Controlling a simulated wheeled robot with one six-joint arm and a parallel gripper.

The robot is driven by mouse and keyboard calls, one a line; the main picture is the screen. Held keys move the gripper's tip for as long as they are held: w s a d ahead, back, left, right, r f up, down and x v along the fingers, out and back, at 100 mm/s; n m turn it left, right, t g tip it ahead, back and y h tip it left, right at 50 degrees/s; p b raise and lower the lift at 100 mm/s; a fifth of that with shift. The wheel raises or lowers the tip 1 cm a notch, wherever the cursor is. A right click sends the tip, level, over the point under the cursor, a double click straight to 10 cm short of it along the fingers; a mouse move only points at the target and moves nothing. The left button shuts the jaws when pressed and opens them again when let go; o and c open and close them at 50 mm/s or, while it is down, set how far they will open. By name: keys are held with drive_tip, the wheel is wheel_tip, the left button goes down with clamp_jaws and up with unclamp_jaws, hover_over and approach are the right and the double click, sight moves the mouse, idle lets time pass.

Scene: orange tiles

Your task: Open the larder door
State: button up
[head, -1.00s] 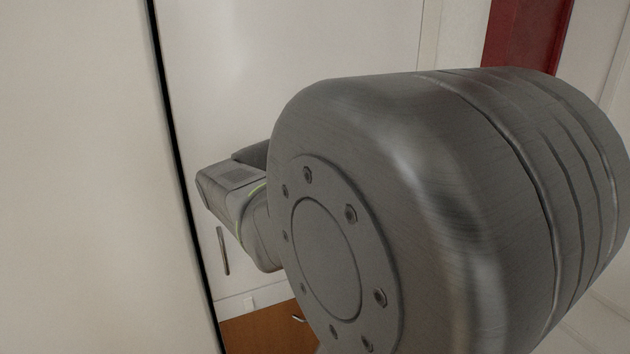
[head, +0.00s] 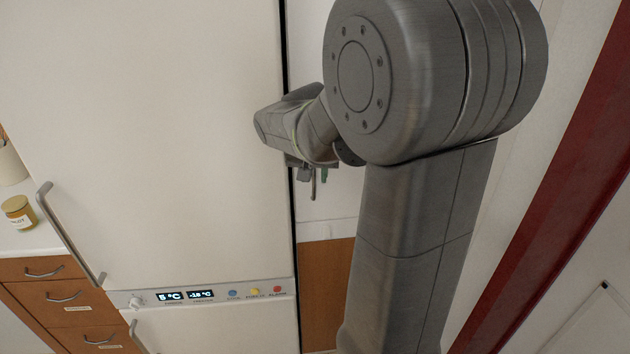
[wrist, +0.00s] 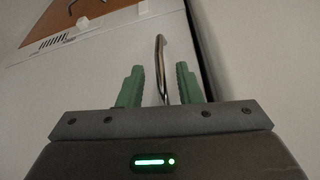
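The larder door (head: 335,218) is a tall pale panel just right of the fridge-freezer, beyond a dark gap. It looks closed, and my arm hides much of it. My gripper (head: 312,176) is in front of the door, small and partly hidden in the head view. In the wrist view my gripper (wrist: 160,85) has its two green fingers apart. The shiny metal bar handle (wrist: 161,65) runs lengthwise between them, with a gap visible on each side. I cannot tell how deep the handle lies between the fingers.
The white fridge-freezer (head: 170,130) stands left, with its own bar handle (head: 70,235) and a lit control panel (head: 200,295). Brown drawers (head: 65,300) and a jar (head: 18,212) are far left. A brown wooden panel (head: 325,285) is below the larder door. A red post (head: 560,180) rises at right.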

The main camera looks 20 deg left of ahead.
sight(314, 182)
drive_tip(key=shift+x, duration=2.15)
clamp_jaws()
